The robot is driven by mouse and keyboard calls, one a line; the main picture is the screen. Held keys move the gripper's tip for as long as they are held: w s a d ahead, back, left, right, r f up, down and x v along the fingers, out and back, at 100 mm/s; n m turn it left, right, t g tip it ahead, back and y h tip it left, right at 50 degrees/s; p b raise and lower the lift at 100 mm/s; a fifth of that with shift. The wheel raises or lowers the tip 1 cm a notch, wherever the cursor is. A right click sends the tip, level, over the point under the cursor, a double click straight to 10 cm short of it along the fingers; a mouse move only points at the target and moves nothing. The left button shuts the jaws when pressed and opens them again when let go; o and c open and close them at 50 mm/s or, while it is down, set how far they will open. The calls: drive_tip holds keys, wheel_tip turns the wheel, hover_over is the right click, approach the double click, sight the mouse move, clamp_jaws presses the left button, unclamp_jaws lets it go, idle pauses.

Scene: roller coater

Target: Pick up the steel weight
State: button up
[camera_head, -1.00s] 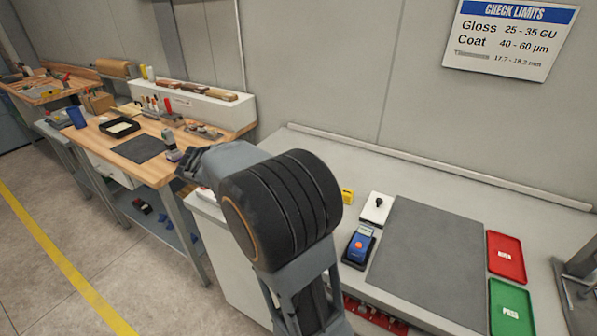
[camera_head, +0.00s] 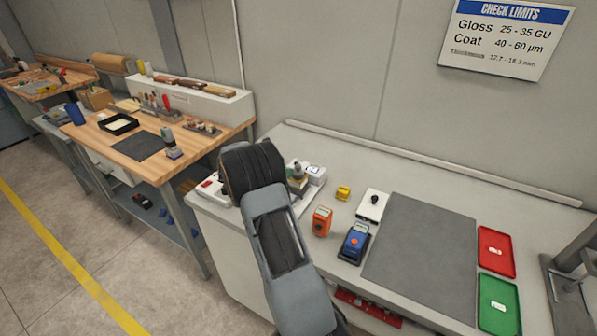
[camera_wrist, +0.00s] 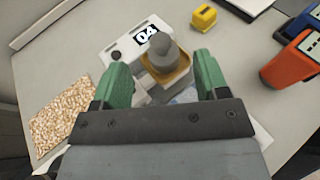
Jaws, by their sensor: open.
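The steel weight (camera_wrist: 166,62) is a grey knobbed cylinder in the wrist view. It stands upright on a yellowish block (camera_wrist: 182,78) at a white unit marked 04 (camera_wrist: 124,46). In the head view the weight (camera_head: 298,170) shows just right of my arm's dark joint. My gripper (camera_wrist: 158,66) has two green fingers, spread wide and empty. In the wrist picture the weight appears between them, slightly nearer the right finger; I cannot tell the height gap. My arm hides the gripper in the head view.
An orange gauge (camera_head: 322,221), a blue gauge (camera_head: 355,242), a yellow block (camera_head: 343,193) and a white box with a black knob (camera_head: 372,204) stand to the right. A grey mat (camera_head: 421,246) lies beyond, beside red (camera_head: 497,251) and green (camera_head: 499,304) trays. A speckled tan patch (camera_wrist: 62,112) lies left.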

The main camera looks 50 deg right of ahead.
sight(298, 165)
drive_tip(key=shift+p+x, duration=1.05)
drive_tip(key=shift+x, duration=1.85)
drive_tip(key=shift+d+f, duration=0.25)
drive_tip(key=shift+f, duration=0.05)
drive_tip(key=shift+c, duration=0.5)
